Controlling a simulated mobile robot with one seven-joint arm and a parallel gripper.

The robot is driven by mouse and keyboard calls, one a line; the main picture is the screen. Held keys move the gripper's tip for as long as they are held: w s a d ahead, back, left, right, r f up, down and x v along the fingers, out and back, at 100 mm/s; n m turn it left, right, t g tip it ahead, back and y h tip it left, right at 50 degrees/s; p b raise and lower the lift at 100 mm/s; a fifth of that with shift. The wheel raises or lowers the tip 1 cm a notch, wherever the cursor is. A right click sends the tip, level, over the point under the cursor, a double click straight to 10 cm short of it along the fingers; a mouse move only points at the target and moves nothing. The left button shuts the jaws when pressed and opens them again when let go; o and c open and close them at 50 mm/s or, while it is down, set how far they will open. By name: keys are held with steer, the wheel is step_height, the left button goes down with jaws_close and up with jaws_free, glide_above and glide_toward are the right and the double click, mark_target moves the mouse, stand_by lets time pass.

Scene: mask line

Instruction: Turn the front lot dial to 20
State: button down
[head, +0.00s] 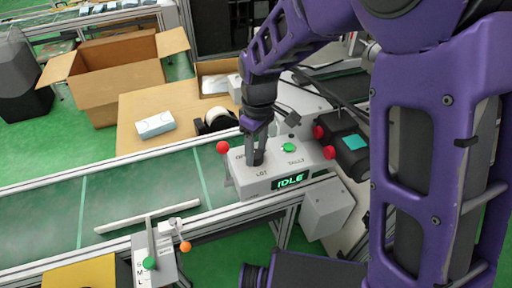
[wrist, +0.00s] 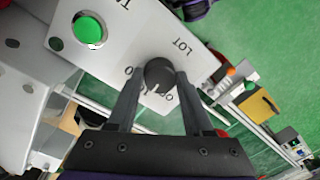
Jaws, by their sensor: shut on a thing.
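The grey control box (head: 277,182) stands beside the conveyor. In the head view the fingers hide most of the dial. The number it points to cannot be read.
Red knobs sit on a dark unit (head: 349,150) at right. The green conveyor (head: 140,188) lies left. An open cardboard box (head: 115,88) and a white box (head: 155,124) stand behind.

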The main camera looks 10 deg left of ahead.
mark_target(260, 153)
steer(key=m, duration=0.5)
steer(key=shift+m+p, duration=0.3)
steer(key=shift+p, duration=0.05)
steer(key=m, duration=0.5)
steer(key=shift+p, duration=0.3)
steer(key=shift+m+t, duration=0.3)
steer(key=shift+m, duration=0.1)
steer(key=shift+c, duration=1.5)
jaws_free()
step_height(260, 153, up, 17)
steer(key=p, duration=0.2)
steer(key=shift+d+r, duration=0.2)
steer(key=shift+d, duration=0.25)
steer(key=shift+w, duration=0.1)
